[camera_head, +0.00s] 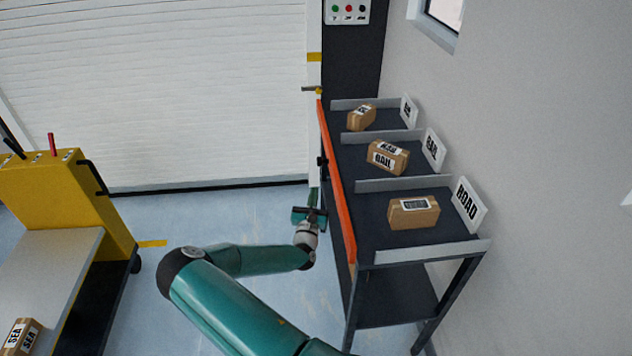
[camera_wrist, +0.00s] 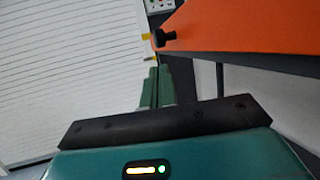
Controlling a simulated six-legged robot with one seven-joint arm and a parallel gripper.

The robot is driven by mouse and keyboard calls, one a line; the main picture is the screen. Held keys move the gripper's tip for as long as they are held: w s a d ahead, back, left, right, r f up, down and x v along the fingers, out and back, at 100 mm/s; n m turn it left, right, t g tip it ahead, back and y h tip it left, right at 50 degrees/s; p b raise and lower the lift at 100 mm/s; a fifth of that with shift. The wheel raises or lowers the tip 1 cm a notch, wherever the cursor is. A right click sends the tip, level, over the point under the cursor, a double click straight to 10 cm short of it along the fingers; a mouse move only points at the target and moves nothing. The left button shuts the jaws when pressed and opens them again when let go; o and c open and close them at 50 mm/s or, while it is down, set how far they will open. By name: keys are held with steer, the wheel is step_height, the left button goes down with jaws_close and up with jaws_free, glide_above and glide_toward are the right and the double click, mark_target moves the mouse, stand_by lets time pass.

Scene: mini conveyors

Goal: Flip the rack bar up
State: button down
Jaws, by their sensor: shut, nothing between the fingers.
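The rack bar (camera_head: 338,185) is a long orange bar along the left edge of the rack. It also fills the upper right of the wrist view (camera_wrist: 240,28). A small black knob (camera_head: 322,162) sticks out from the bar's outer side; it shows in the wrist view too (camera_wrist: 163,38). My gripper (camera_head: 313,192) is shut and empty, just outside the bar and close to the knob. In the wrist view its green fingers (camera_wrist: 154,82) point toward the knob, which appears just beyond them. Whether they touch it I cannot tell.
The dark rack (camera_head: 395,254) holds cardboard boxes (camera_head: 413,211) in lanes split by grey dividers, with white signs (camera_head: 468,204) at the wall side. A yellow cart (camera_head: 62,205) stands at left. Blue floor (camera_head: 220,213) is clear between, before a white shutter (camera_head: 170,90).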

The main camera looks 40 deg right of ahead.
steer(key=v, duration=0.5)
steer(key=shift+s+a+f, duration=0.2)
steer(key=shift+a, duration=0.05)
stand_by(0.3)
